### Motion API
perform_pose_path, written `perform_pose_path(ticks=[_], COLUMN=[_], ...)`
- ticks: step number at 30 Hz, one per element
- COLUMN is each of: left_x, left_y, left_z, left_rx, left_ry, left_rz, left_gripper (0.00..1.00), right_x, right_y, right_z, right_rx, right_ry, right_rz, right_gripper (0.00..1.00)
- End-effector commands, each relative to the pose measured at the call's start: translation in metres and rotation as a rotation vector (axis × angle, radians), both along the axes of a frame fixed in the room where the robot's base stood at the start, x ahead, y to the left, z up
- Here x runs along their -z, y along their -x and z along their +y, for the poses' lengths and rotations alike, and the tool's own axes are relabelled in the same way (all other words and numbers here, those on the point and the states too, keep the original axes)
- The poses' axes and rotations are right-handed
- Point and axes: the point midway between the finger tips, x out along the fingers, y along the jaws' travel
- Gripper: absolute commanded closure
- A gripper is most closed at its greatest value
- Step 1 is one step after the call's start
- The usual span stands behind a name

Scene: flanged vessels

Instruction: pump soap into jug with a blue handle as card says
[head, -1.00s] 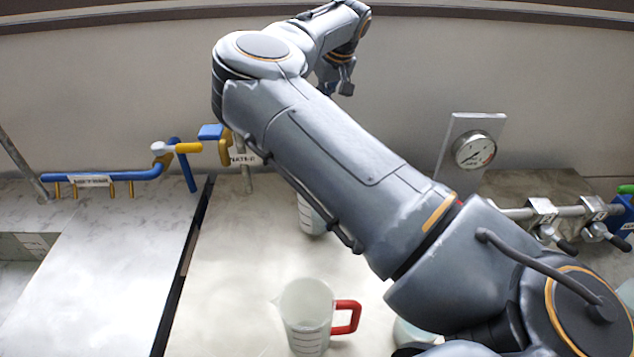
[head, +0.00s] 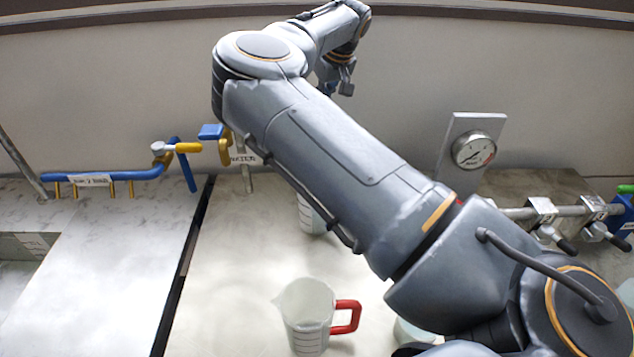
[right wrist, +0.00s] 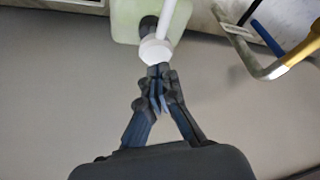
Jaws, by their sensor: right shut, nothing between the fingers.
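My right gripper (right wrist: 158,75) is shut and empty in the right wrist view. Its fingertips are at the white pump head (right wrist: 155,50) of a pale green soap bottle (right wrist: 128,18); I cannot tell whether they touch it. In the head view the same gripper (head: 345,86) is far back, against the wall. A clear jug with a red handle (head: 305,315) stands upright on the counter, front centre. Another clear vessel (head: 311,218) is mostly hidden behind my right arm, its handle not visible. I see no blue-handled jug and no readable card. My left gripper is out of view.
A blue pipe (head: 120,178) with a label and yellow valve handle (head: 187,148) runs at the back left. A gauge (head: 473,151) stands at the back right, near clamped pipes (head: 541,211). A pale round vessel (head: 412,332) is partly under my arm. A dark gap (head: 184,260) splits the counter.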

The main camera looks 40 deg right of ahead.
Motion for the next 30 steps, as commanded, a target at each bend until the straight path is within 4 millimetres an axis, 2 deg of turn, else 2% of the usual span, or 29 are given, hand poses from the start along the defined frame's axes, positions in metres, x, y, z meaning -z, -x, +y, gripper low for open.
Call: perform_pose_path(ticks=[30], left_x=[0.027], left_y=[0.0], left_z=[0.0], left_rx=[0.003], left_ry=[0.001], left_rz=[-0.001], left_gripper=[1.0], right_x=[0.038], right_y=[0.0], right_z=[0.0], right_rx=[0.0], right_ry=[-0.001], right_rz=[0.002], right_gripper=[1.0])
